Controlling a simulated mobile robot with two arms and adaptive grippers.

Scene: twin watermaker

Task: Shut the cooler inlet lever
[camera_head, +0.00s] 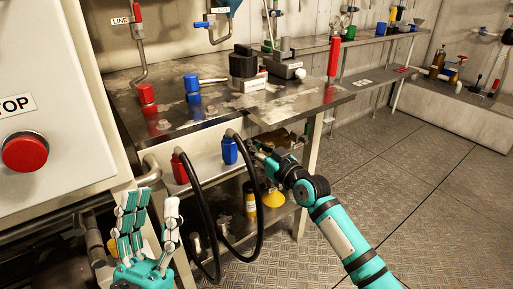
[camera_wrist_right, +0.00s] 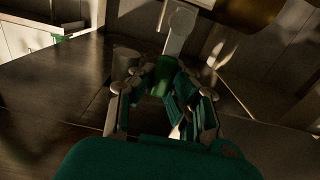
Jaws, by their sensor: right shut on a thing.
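My right arm reaches under the front edge of the steel bench, and its gripper (camera_head: 264,156) is partly hidden there among pipework. In the right wrist view my right gripper (camera_wrist_right: 163,92) is shut on the green grip of a lever (camera_wrist_right: 163,72). A flat metal arm with a round end runs up from this grip. No label on it is readable, and the head view hides the lever behind the gripper. My left gripper (camera_head: 147,215) is at the lower left, its fingers pointing up and apart, holding nothing.
The steel bench (camera_head: 190,122) carries red and blue fittings and a black device (camera_head: 243,62). Two black hoses (camera_head: 262,215) hang from the red and blue connectors, left of my right gripper. A white STOP panel (camera_head: 60,110) stands at left. The floor (camera_head: 440,200) at right is clear.

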